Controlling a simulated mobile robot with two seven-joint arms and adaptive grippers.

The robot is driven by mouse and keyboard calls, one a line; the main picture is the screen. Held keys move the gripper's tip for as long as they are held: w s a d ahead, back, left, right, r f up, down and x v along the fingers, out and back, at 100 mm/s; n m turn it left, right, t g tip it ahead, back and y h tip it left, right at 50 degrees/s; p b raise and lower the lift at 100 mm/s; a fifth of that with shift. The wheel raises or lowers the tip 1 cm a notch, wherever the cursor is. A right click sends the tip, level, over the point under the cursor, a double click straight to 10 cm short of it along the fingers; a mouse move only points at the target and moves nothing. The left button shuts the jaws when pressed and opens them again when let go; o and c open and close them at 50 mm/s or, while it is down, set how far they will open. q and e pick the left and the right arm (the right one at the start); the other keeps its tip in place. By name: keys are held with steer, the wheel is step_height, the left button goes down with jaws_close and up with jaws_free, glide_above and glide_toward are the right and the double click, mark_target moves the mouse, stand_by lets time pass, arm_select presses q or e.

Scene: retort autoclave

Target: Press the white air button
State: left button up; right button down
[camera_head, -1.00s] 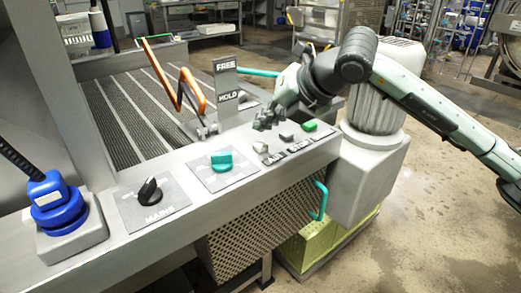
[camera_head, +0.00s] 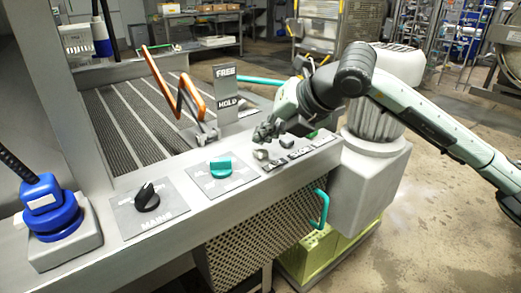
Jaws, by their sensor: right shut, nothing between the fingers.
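The white air button (camera_head: 260,155) is a small pale knob, the leftmost of a row of three on the sloping grey panel. My right gripper (camera_head: 264,134) is shut and empty. In the picture its fingertips are just above and behind the white button, and a small gap shows between them. How high they are over the panel is hard to tell. My left gripper is out of view.
A teal handle (camera_head: 319,208) is below the panel.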

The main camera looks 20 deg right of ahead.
mark_target(263, 152)
stand_by(0.8)
steer(key=shift+f+b, duration=0.4)
steer(key=shift+b, duration=0.25)
steer(key=shift+f+b, duration=0.6)
steer(key=shift+b, duration=0.1)
stand_by(0.5)
steer(key=shift+r, duration=0.15)
steer(key=shift+r+p, duration=0.5)
steer(key=shift+r, duration=0.35)
steer(key=shift+r+p, duration=1.5)
steer(key=shift+r, duration=1.05)
